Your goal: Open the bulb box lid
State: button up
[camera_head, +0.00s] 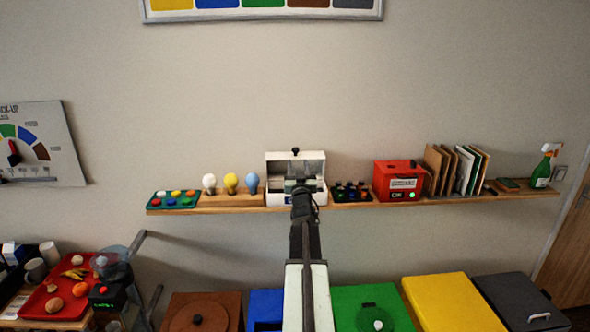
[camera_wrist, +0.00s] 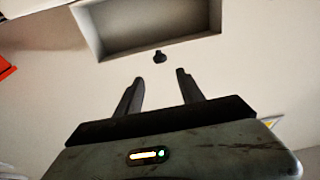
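The white bulb box (camera_head: 312,198) stands on the wall shelf in the head view. Its lid (camera_head: 312,160) is raised and stands up at the back, showing its hollow inner side, with a small black knob (camera_head: 295,150) on the upper edge. In the wrist view the lid (camera_wrist: 90,35) shows as a pale frame around a grey recess, with the knob (camera_wrist: 159,57) beyond the fingertips. My gripper (camera_wrist: 158,75) is open and empty, its fingers apart and not visibly touching the knob. In the head view my gripper (camera_head: 303,190) covers part of the box front.
On the shelf (camera_head: 460,198), three bulbs (camera_head: 231,183) stand left of the box beside a green tray (camera_head: 158,201). A dark rack (camera_head: 350,192) and a red box (camera_head: 398,178) stand close on its right. Coloured bins (camera_head: 452,302) line up below.

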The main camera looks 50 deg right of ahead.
jog(key=shift+a, duration=0.1)
jog(key=b+v, duration=0.2)
jog(key=v, duration=0.5)
jog(key=shift+s+a, duration=0.2)
jog(key=shift+f, duration=0.15)
